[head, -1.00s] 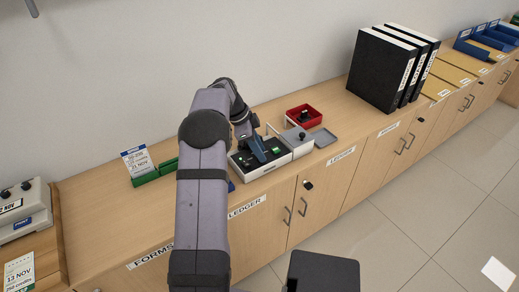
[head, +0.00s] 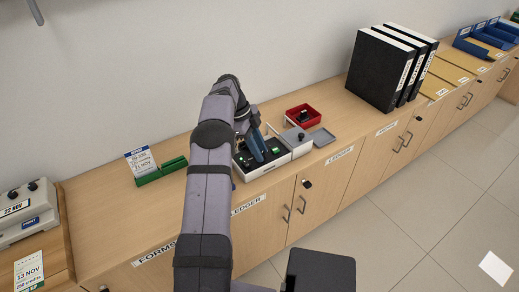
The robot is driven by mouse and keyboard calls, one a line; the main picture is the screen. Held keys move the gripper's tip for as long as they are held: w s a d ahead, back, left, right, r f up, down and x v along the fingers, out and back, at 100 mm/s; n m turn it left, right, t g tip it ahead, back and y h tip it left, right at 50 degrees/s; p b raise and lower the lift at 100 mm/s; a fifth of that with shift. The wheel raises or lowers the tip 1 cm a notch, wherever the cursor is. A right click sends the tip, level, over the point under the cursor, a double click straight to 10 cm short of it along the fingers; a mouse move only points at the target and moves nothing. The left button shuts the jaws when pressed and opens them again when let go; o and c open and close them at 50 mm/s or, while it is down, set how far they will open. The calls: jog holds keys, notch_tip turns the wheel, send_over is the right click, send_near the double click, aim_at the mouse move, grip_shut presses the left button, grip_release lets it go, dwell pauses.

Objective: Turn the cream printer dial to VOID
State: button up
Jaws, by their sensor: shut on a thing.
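A cream-white machine with a black top panel (head: 264,167) stands on the wooden counter in the middle of the head view. A green button (head: 275,151) shows on its panel. My gripper (head: 259,158) is down at this panel, its blue-grey fingers shut on what appears to be the dial. The fingers hide the dial, and I cannot read its pointer or any VOID mark.
A grey unit with a black knob (head: 300,137) adjoins the machine on the right. A red tray (head: 303,117) is behind it. Black binders (head: 378,72) stand further right. A green card holder (head: 160,172) and another cream machine (head: 28,215) are left.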

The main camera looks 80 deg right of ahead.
jog(key=o, duration=1.1)
jog(key=shift+c, duration=0.2)
jog(key=shift+w+r, duration=0.1)
jog(key=v, duration=0.7)
